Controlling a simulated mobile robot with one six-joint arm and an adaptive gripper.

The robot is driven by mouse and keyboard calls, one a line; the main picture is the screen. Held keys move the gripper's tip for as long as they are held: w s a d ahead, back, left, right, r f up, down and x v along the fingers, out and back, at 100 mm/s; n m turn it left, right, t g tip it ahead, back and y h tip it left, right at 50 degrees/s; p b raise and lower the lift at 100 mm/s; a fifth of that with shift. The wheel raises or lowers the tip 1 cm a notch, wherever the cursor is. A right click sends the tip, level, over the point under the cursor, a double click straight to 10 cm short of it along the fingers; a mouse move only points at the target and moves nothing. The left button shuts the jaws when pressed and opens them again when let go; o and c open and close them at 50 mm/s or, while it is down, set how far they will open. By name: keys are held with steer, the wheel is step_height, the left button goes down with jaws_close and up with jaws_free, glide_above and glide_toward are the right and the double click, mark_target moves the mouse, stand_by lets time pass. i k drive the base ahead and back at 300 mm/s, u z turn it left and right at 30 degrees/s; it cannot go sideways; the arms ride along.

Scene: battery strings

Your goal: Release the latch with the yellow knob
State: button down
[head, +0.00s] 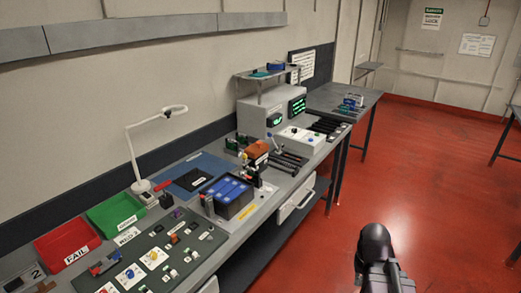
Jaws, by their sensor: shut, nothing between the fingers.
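I cannot clearly make out a latch with a yellow knob at this size. A small yellow spot (244,156) shows beside an orange block (257,150) on the bench; I cannot tell what it is. A fixture holding a blue-topped battery block (229,195) stands at the bench's front edge, with small dark and red parts around it. A dark rounded part of my arm rises at the lower right, over the floor and apart from the bench. My gripper's fingers are not visible.
A green bin (115,212) and a red bin labelled FAIL (66,244) stand at the bench's left. A white lamp (140,186) stands behind. A white control box (303,140) sits farther along. The red floor (450,180) right of the bench is mostly clear.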

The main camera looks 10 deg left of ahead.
mark_target(244, 156)
steer(key=u, duration=0.1)
steer(key=i, duration=1.05)
steer(key=u, duration=0.4)
